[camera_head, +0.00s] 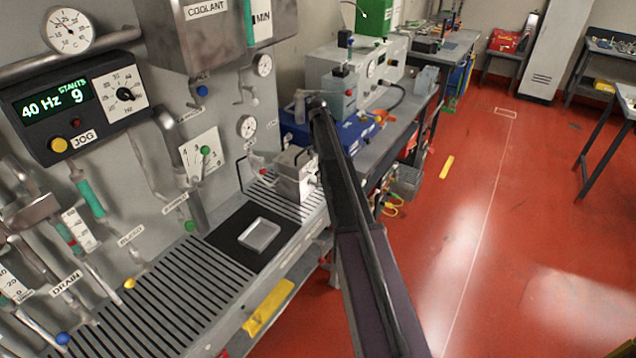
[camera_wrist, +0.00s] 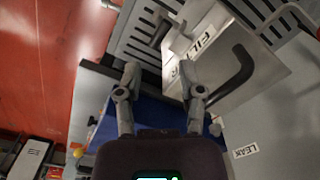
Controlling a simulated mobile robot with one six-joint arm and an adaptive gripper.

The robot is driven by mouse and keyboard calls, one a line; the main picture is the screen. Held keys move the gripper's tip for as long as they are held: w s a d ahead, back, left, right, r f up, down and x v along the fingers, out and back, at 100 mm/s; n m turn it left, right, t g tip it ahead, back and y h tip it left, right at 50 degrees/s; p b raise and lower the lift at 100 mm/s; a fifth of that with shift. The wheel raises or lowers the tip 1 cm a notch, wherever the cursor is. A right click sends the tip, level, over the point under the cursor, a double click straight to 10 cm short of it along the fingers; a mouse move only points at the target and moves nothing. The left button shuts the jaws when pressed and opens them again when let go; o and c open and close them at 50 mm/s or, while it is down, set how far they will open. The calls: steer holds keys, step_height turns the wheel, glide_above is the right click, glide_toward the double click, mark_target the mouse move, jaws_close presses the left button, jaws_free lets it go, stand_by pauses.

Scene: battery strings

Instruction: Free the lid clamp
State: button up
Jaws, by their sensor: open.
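A grey metal box (camera_head: 293,178) stands on the bench at the far end of the slotted drain grate, partly behind my arm. In the wrist view the box (camera_wrist: 272,68) fills the upper right and carries a label that seems to read FILL. A black bent handle (camera_wrist: 240,70) and a small grey metal lever or latch (camera_wrist: 180,42) show on it. I cannot tell for sure which part is the lid clamp. My gripper (camera_wrist: 159,82) is open, with nothing between its fingers. Its fingertips are close to the box's left side in the wrist view; contact cannot be told.
A black mat (camera_head: 222,235) with a shallow metal tray (camera_head: 259,236) lies on the grate. The panel on the left carries valves, gauges and a JOG control box (camera_head: 75,108). A blue case (camera_head: 350,137) lies beyond the metal box. The red floor (camera_head: 480,230) on the right is mostly clear.

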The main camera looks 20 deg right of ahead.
mark_target(318, 182)
steer(key=shift+f+b, duration=5.3)
steer(key=shift+f, duration=0.3)
jaws_close()
